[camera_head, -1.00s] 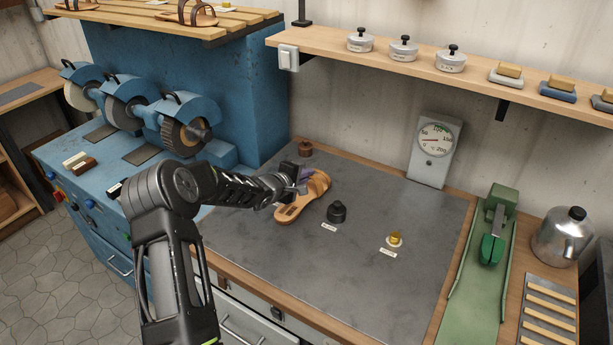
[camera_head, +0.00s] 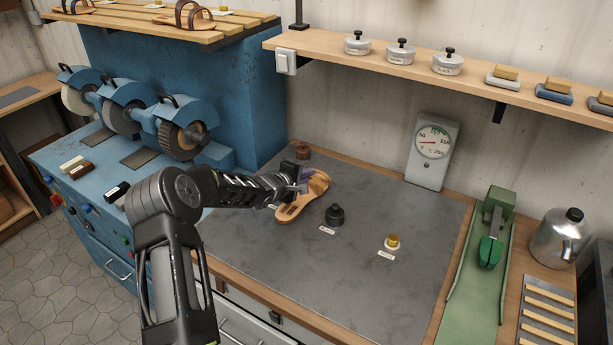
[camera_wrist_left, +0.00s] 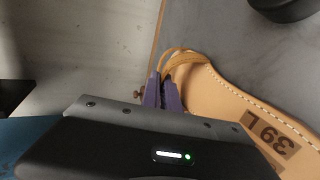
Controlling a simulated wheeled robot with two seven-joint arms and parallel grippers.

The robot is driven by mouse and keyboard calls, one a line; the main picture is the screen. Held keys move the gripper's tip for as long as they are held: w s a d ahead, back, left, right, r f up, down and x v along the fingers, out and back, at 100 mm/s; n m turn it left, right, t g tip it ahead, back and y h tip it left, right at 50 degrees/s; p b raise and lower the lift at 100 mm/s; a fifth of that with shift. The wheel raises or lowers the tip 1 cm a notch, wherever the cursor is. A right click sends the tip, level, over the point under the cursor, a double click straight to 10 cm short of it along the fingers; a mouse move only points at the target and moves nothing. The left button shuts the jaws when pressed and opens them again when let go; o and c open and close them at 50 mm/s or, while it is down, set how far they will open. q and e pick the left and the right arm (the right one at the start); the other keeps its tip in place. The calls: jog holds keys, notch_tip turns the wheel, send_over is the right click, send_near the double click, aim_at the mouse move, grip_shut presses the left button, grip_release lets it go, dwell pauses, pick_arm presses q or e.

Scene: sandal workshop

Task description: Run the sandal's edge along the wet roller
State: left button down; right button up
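A tan leather sandal (camera_head: 298,207), with a dark stamp on its sole, is over the grey bench mat in the head view. In the left wrist view the sandal (camera_wrist_left: 222,92) fills the right side, with stitching along its edge and the stamp "39 L". A brown spool-like piece (camera_head: 303,152), a black knobbed piece (camera_head: 335,214) and a yellow roller-like piece (camera_head: 392,242) stand nearby. Their labels are unreadable.
The grey mat (camera_head: 345,285) is clear in front and to the right. A dial gauge (camera_head: 432,150) stands at the back. A green press (camera_head: 485,250) and a metal kettle (camera_head: 560,238) are at right.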

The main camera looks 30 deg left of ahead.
pick_arm(q)
jog(key=shift+w+r, duration=0.1)
jog(key=shift+w, duration=0.2)
jog(key=shift+w+a, duration=0.1)
jog(key=shift+w, duration=0.45)
jog(key=shift+w, duration=0.2)
dwell(0.8)
jog(key=shift+w+a, duration=0.1)
jog(key=shift+w, duration=0.55)
jog(key=shift+w, duration=0.3)
jog(key=shift+w, duration=0.5)
jog(key=shift+w+a, duration=0.1)
jog(key=shift+w, duration=0.2)
dwell(0.3)
jog(key=shift+w, duration=0.6)
